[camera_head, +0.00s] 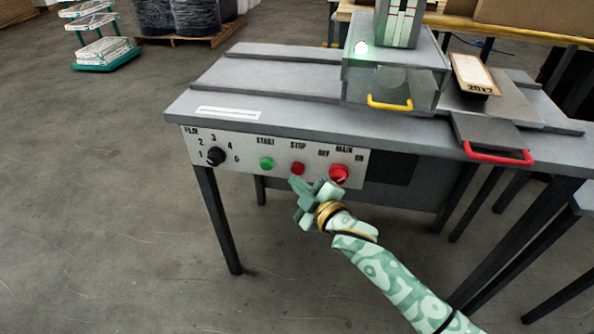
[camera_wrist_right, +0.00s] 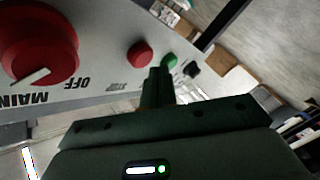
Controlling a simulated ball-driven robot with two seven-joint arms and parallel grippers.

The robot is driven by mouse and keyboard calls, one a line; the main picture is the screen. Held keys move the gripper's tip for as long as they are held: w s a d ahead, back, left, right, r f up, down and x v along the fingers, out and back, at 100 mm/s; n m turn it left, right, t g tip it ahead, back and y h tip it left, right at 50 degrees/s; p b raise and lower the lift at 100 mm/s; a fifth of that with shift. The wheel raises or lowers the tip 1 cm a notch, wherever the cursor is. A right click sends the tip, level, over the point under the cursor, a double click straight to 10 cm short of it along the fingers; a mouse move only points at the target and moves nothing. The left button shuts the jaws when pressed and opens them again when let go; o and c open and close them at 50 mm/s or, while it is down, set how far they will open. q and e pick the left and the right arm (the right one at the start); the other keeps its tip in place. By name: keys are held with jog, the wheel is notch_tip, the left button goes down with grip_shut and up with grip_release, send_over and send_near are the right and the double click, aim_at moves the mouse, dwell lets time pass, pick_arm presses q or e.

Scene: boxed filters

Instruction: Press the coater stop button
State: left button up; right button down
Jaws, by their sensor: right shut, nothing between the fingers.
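The small red stop button (camera_head: 297,169) is on the light control panel on the front of the grey machine, under the word STOP. It also shows in the right wrist view (camera_wrist_right: 139,54), uncovered. My right gripper (camera_head: 294,181) is shut and empty, its fingertips just below the stop button in the head view. In the right wrist view the closed fingertips (camera_wrist_right: 158,73) appear right beside the button; I cannot tell whether they touch the panel. My left gripper is not in view.
Beside the stop button are the green start button (camera_head: 266,163) and the larger red main switch (camera_head: 339,174). A black film knob (camera_head: 216,156) is further left.

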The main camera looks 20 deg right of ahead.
jog(key=shift+w+d, duration=0.1)
dwell(0.3)
jog(key=shift+w+d, duration=0.15)
jog(key=shift+w, duration=0.05)
jog(key=shift+w+d, duration=0.3)
jog(key=shift+w, duration=0.15)
dwell(0.9)
jog(key=shift+s+a+p, duration=0.1)
jog(key=shift+p, duration=0.2)
jog(key=shift+s+a+p, duration=0.4)
jog(key=shift+s, duration=0.25)
jog(key=shift+s, duration=0.1)
